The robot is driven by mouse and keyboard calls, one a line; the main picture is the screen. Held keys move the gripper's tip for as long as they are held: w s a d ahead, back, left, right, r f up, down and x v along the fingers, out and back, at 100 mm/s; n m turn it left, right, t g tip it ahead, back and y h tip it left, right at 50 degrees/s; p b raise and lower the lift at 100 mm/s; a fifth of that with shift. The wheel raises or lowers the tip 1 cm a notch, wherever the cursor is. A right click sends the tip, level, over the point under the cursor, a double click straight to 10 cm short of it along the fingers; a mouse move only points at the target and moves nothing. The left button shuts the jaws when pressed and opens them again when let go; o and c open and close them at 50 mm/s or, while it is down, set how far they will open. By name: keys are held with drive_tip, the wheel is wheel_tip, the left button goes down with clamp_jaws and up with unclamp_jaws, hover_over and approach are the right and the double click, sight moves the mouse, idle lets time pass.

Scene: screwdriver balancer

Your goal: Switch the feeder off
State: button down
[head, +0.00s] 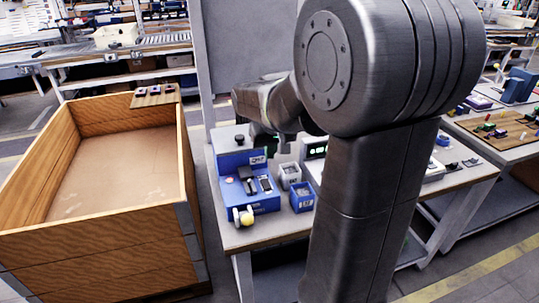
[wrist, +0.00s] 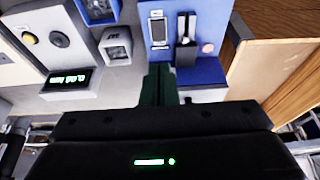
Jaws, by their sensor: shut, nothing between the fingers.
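A blue machine (head: 258,207), which I take for the feeder, stands at the table's left end. I cannot tell the switch's position. My gripper (wrist: 159,68) is shut and empty, its dark green fingertips close to the machine's edge; contact is unclear. In the head view my arm mostly hides the gripper (head: 262,138).
A large wooden crate (head: 92,244) stands left of the table. A grey bin (head: 289,172) and a blue bin (head: 302,197) sit right of the machine. A unit with a green-lit display (wrist: 68,80) is close by.

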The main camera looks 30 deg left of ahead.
sight(265, 181)
drive_tip(key=b, duration=0.3)
drive_tip(key=w+b, duration=0.1)
drive_tip(key=b, duration=0.2)
drive_tip(key=shift+w+a+r, duration=0.2)
drive_tip(key=shift+a, duration=0.2)
drive_tip(key=b+x, duration=0.1)
drive_tip(key=x, duration=1.2)
drive_tip(key=shift+s+d, duration=0.15)
drive_tip(key=shift+d, duration=0.05)
drive_tip(key=shift+f, duration=0.55)
